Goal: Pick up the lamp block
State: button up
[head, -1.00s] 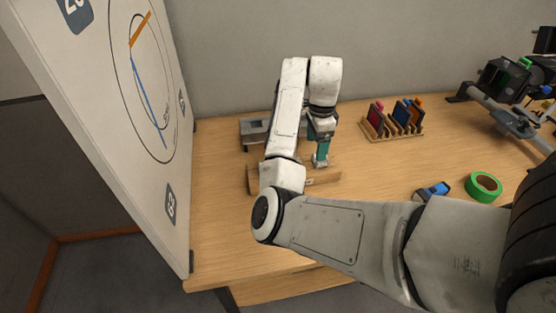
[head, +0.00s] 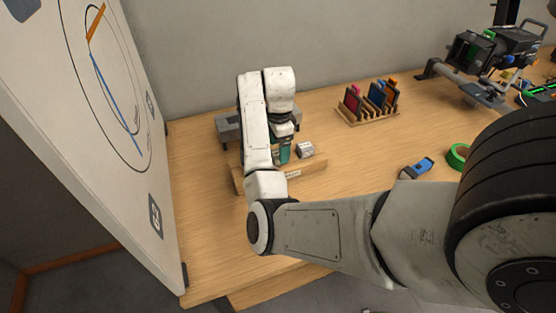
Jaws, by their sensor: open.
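A small pale grey block (head: 305,150), which looks like the lamp block, sits at the right part of a low wooden tray (head: 308,168) with a label on its front. My gripper (head: 284,156), with teal fingers, is just left of the block in the head view and points down. It is open, and nothing shows held in it. The fingertips are partly hidden, and I cannot tell whether they touch the tray. My arm hides the left middle of the tray.
A grey box (head: 229,130) stands behind my arm. A wooden rack (head: 368,117) with coloured panels stands at the back. A blue and black tool (head: 417,168) and a green tape roll (head: 456,157) lie to the right. A large white board (head: 110,150) rises at the left.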

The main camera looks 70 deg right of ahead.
jog(key=shift+w+f+p, duration=0.1)
jog(key=shift+f+p, duration=0.2)
jog(key=shift+f, duration=1.4)
jog(key=c, duration=0.9)
jog(key=shift+r, duration=0.15)
jog(key=shift+c, duration=0.2)
